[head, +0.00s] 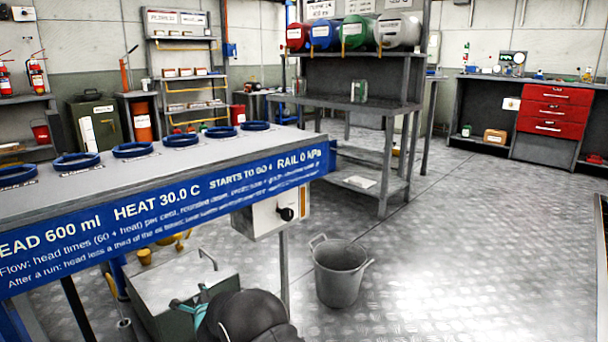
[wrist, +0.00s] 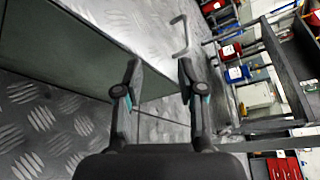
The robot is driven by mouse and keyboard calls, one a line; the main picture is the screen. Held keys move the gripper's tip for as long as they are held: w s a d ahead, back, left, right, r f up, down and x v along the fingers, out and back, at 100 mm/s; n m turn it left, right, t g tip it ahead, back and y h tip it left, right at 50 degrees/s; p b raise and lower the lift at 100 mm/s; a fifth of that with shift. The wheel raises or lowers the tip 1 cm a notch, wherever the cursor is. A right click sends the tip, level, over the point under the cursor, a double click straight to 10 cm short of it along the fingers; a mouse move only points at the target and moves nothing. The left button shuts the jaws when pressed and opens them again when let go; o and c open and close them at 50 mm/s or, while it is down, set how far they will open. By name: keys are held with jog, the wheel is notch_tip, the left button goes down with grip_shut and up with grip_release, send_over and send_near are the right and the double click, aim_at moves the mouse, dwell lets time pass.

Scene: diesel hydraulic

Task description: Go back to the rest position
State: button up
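My gripper (wrist: 160,72) is open in the wrist view, with a clear gap between its two dark fingers and nothing held. In the head view it shows low in the frame (head: 189,298), with teal parts beside my dark arm link. A grey-green metal box (head: 185,282) with a pale lid and a wire handle stands just behind it. The box also fills much of the wrist view (wrist: 60,58), and its handle (wrist: 182,38) rises beyond the fingers. I cannot tell whether the gripper touches the box.
A long bench (head: 130,180) with blue rings and a blue sign panel spans the left, above the box. A grey bucket (head: 341,270) stands on the floor to the right. A grey shelf table (head: 375,107) is farther back. The right floor is mostly clear.

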jog(key=s+d+f+n+g+h, duration=0.1)
jog(key=s+d+f+n+g, duration=0.1)
jog(key=s+f+n+g, duration=0.5)
jog(key=s+d+f+n+g+h, duration=0.1)
jog(key=s+d+f+n+h, duration=0.1)
jog(key=s+d+n, duration=0.4)
jog(key=s+d+r+n+h+p, duration=0.1)
jog(key=s+d+r+n+p, duration=0.1)
jog(key=s+d+r, duration=0.9)
jog(key=s+d+r+n+h+p, duration=0.1)
jog(key=s+d+r+p, duration=0.4)
jog(key=s+d+r, duration=0.7)
jog(key=s+d+r+n+h+p, duration=0.2)
jog(key=s+d+r, duration=1)
jog(key=d+r, duration=0.6)
notch_tip(320, 180, up, 7)
jog(key=shift+d+f+n+p, duration=0.1)
jog(key=shift+d+n+p, duration=0.3)
jog(key=shift+p, duration=0.5)
jog(key=shift+s+a, duration=0.1)
